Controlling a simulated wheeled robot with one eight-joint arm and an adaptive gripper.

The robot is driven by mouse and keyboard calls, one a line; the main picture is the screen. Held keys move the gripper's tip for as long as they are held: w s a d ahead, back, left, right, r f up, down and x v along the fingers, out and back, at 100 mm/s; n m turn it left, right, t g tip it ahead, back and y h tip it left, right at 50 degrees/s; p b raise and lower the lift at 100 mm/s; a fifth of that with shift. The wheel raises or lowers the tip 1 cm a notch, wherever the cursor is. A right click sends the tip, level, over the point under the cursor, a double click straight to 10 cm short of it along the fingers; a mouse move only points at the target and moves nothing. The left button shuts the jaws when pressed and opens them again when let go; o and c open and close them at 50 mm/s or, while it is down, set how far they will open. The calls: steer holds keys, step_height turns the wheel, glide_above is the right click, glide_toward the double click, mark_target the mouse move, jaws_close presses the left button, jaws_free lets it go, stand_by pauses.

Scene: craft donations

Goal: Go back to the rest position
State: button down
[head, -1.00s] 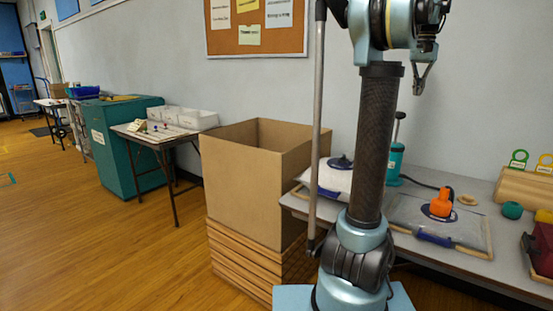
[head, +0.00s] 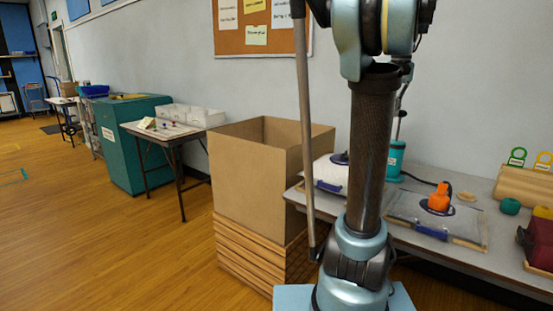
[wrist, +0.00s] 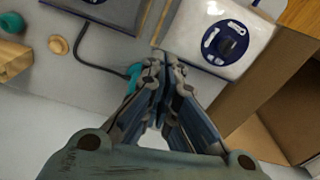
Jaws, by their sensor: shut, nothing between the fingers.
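My gripper (wrist: 163,72) shows in the wrist view with its fingertips together and nothing between them. It hangs above the grey table (wrist: 102,72), apart from the things on it.
A large open cardboard box (head: 248,172) stands on a slatted stack left of my arm. Floor at left is clear.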

steer(key=s+a+f+n, duration=0.2)
steer(key=s+a+f, duration=0.5)
steer(key=f, duration=0.4)
steer(key=s+a+f+n+t, duration=0.1)
steer(key=s+a+f+n, duration=0.1)
steer(key=s+a+f, duration=0.5)
steer(key=s+a+f+n, duration=0.1)
steer(key=s+a+f, duration=0.6)
steer(key=f, duration=0.7)
steer(key=shift+f+n+t, duration=0.3)
steer(key=shift+n, duration=0.1)
steer(key=shift+w+f, duration=0.2)
steer(key=shift+w, duration=0.25)
